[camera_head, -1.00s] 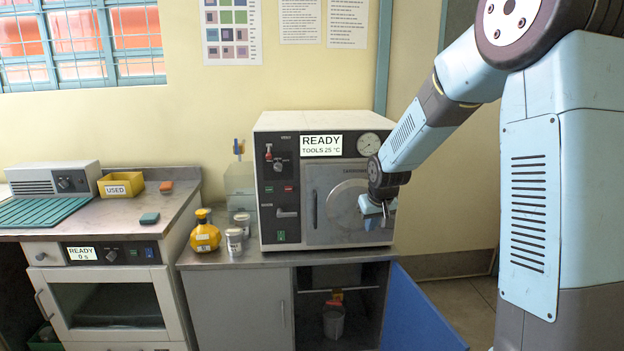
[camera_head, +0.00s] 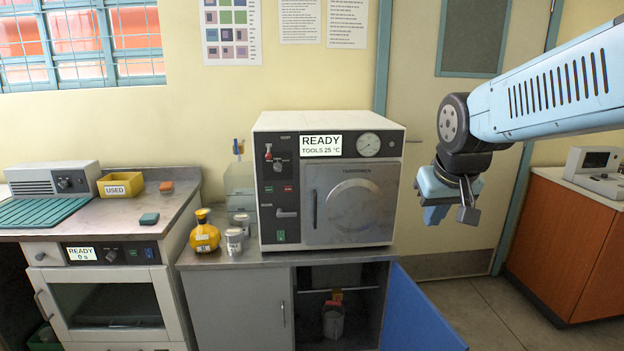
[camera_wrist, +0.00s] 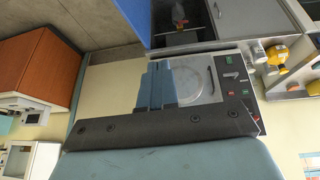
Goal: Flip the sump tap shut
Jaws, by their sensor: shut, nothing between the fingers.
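In the open cabinet under the steel bench, a small red and yellow fitting (camera_head: 335,299) shows above a grey bucket (camera_head: 333,322). It looks like the sump tap, but it is too small for me to tell how its lever lies. The fitting also shows near the top of the wrist view (camera_wrist: 181,21). My gripper (camera_head: 452,214) is shut and empty. It hangs in the air to the right of the steriliser, above and right of the cabinet, well apart from the fitting. Its fingers also show in the wrist view (camera_wrist: 155,84).
The blue cabinet door (camera_head: 420,315) stands open to the right. The steriliser (camera_head: 329,180) sits on the bench with its round-panelled door shut. A yellow flask (camera_head: 205,237) and metal cans stand left of it. An orange-brown cabinet (camera_head: 560,235) is at far right, with clear floor between.

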